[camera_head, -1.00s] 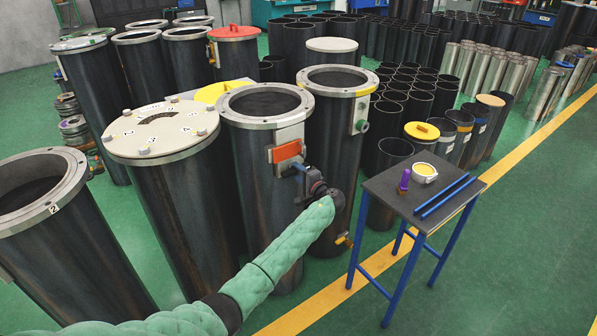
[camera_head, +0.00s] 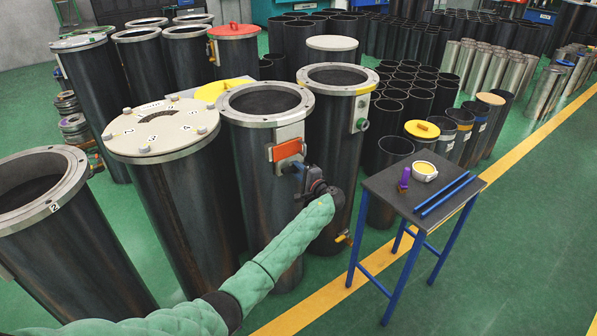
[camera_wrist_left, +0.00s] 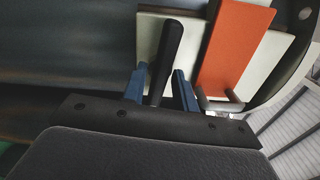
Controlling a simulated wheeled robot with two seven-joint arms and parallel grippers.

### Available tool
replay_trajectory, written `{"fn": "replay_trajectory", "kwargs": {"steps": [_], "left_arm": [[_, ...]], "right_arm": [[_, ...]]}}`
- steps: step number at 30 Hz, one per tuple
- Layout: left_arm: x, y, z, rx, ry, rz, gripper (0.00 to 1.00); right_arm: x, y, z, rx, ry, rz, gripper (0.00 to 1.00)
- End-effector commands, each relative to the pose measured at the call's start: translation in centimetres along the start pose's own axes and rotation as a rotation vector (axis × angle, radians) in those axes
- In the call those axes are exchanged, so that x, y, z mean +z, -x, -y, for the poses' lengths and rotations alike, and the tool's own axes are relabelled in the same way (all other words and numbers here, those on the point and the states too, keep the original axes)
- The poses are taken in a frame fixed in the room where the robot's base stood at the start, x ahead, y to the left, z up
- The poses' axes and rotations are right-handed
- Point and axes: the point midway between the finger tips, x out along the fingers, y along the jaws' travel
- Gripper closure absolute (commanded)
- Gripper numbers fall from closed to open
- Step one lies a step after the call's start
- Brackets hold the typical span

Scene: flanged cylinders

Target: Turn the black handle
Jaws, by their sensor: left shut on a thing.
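The black handle (camera_wrist_left: 168,50) stands in front of a pale plate in the left wrist view, slightly tilted. My left gripper (camera_wrist_left: 159,88) has its two blue fingers on either side of it and is shut on it. In the head view my left gripper (camera_head: 299,172) is at the side of a dark flanged cylinder (camera_head: 262,200), just below an orange plate (camera_head: 287,150). The handle is too small and covered to make out there. The orange plate (camera_wrist_left: 235,45) also shows right of the handle in the wrist view. My right gripper is not in view.
A second flanged cylinder (camera_head: 336,130) stands close behind my wrist. A lidded cylinder (camera_head: 185,210) is at left. A small table (camera_head: 395,182) with a purple object, a yellow-topped cup and blue rods stands at right.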

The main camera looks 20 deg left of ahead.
Motion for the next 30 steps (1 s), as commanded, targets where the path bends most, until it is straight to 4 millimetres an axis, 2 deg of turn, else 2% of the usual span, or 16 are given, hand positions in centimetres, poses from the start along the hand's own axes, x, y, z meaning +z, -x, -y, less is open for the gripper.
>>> {"fn": "replay_trajectory", "kwargs": {"steps": [11,16,23,26,27,30], "left_arm": [[0.0,0.1,0.0,0.001,-0.336,-0.001,0.94],[0.0,0.1,0.1,0.001,-0.499,0.0,0.94],[0.0,0.1,0.1,0.001,-0.718,-0.001,0.94],[0.0,0.1,0.1,0.001,-0.813,-0.001,0.94],[0.0,0.1,0.1,0.001,-0.848,-0.001,1.0],[0.0,0.1,0.2,0.001,-0.921,-0.001,1.0]], "right_arm": [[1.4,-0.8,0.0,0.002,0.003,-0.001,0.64],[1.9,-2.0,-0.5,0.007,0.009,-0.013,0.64],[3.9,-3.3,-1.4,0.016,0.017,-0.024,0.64],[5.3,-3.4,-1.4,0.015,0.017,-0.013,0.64],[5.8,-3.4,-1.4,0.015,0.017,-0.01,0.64],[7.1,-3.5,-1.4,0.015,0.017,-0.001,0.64]]}}
